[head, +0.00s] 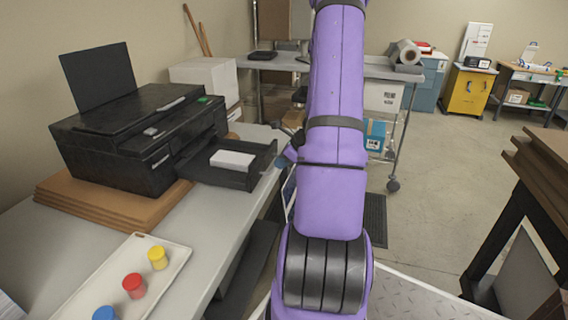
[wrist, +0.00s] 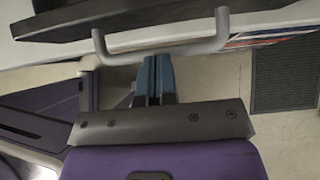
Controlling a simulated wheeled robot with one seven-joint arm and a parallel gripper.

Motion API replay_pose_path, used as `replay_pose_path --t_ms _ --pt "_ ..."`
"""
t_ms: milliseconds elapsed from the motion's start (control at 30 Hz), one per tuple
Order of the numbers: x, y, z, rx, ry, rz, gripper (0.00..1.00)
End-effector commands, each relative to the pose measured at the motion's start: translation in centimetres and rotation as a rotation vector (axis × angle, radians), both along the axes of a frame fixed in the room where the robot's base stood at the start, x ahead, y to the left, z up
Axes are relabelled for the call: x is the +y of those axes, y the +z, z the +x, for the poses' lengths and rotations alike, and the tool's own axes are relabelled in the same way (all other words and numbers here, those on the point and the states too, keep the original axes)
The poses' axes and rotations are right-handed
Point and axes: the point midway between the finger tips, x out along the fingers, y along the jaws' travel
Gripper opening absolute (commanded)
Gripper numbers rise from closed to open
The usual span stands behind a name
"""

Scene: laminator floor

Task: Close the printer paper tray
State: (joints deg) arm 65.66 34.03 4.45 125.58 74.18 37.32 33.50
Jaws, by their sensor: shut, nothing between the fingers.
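The black printer (head: 140,135) stands on the table at the left of the head view. Its paper tray (head: 258,168) sticks out to the right, open, with a stack of white paper (head: 232,159) in it. In the wrist view the dark tray (wrist: 120,16) crosses the top, with a grey U-shaped handle (wrist: 165,49) on its front. My gripper (wrist: 153,72) has its blue fingers shut and empty, their tips at the handle's bar. I cannot tell whether they touch it. In the head view my purple arm hides most of the gripper.
Brown boards (head: 105,207) lie under the printer. A white tray (head: 75,290) with red, yellow and blue jars stands in front on the same table (head: 215,225). A wooden stack on a black stand (head: 540,165) is at the right. Open floor (head: 440,180) lies between.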

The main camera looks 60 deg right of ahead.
Motion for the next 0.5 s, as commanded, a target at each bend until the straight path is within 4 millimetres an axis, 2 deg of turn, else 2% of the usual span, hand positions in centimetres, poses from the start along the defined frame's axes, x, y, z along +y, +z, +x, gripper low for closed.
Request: replay_pose_path --t_ms 267,500 --pt "1.6 0.0 5.2 -0.001 0.007 0.0 0.0" --pt "3.5 0.0 11.6 -0.001 0.006 0.001 0.0"
